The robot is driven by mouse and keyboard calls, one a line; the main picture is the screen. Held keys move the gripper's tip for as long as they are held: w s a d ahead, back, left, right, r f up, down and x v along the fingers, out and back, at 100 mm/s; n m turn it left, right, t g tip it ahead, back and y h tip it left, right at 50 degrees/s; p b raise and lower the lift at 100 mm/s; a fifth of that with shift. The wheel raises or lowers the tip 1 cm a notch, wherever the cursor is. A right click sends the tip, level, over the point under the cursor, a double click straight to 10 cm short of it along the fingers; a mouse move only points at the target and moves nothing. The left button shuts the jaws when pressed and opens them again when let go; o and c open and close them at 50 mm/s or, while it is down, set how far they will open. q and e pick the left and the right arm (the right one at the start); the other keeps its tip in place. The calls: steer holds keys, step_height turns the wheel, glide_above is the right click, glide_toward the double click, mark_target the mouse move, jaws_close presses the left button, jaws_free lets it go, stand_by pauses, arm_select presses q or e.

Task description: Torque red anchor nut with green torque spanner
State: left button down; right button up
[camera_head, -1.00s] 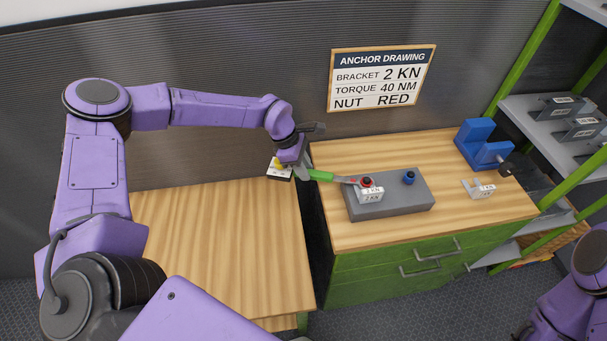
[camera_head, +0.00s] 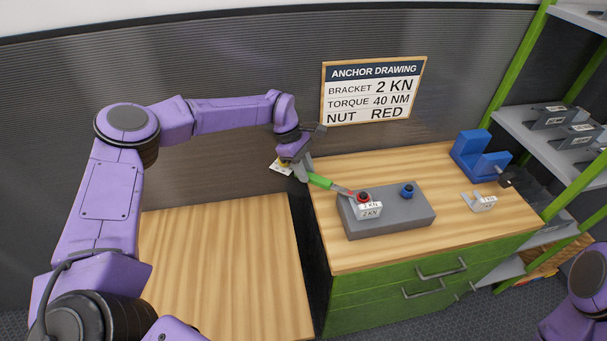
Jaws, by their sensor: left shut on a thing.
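The green torque spanner (camera_head: 320,181) is held by my left gripper (camera_head: 302,172), which is shut on its handle end. The spanner's grey head reaches right to the red anchor nut (camera_head: 363,197). Its tip appears to be at the nut; whether it fully seats around it is too small to tell. The red nut, with a dark top, sits at the left part of a grey block (camera_head: 396,220). A white bracket labelled 2 KN (camera_head: 369,211) is at the nut. My right gripper is not in view; only a piece of my right arm shows at the lower right.
A blue nut (camera_head: 407,190) stands on the block's right part. A second bracket (camera_head: 484,203) and a blue vise (camera_head: 479,157) are farther right on the bench (camera_head: 345,255). The sign (camera_head: 373,91) reads bracket 2 KN, torque 40 NM, nut red. The left table (camera_head: 220,270) is largely clear.

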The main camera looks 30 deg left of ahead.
arm_select(q)
steer(key=shift+r, duration=0.15)
steer(key=shift+a+r+p, duration=0.1)
steer(key=shift+r+p, duration=0.45)
steer(key=shift+r, duration=0.55)
steer(key=s+d+n+t+y+b, duration=0.1)
steer(key=s+d+n+t+b, duration=0.1)
steer(key=s+d+n, duration=0.3)
steer(key=s+d+n+t+y+b, duration=0.1)
steer(key=s+d+n+t+b, duration=0.1)
steer(key=s+d+n+b, duration=0.3)
steer(key=s+n, duration=0.3)
steer(key=s, duration=0.3)
steer(key=shift+s+y, duration=0.3)
